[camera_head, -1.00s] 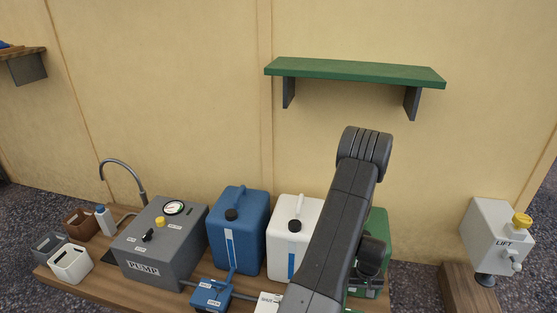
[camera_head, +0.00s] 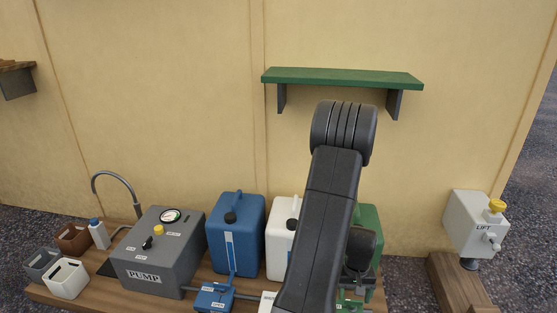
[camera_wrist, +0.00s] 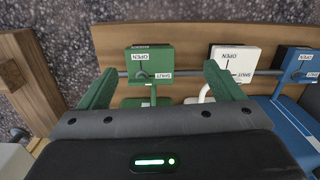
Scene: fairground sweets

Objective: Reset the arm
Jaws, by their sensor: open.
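My gripper (camera_wrist: 160,84) shows in the wrist view with its two green fingers spread wide and nothing between them. It hangs over the bench by the green valve box (camera_wrist: 150,64), which shows between and beyond the fingers. I cannot tell the height above it. In the head view my dark arm rises in front of the bench, bent at a high elbow, and the fingers cannot be made out there.
White (camera_wrist: 236,60) and blue (camera_wrist: 298,66) valve boxes share a pipe with the green one. Blue (camera_head: 236,235), white (camera_head: 281,240) and green (camera_head: 369,220) canisters stand behind. The pump (camera_head: 158,255) is left, the lift box (camera_head: 474,222) right, a green shelf (camera_head: 340,78) above.

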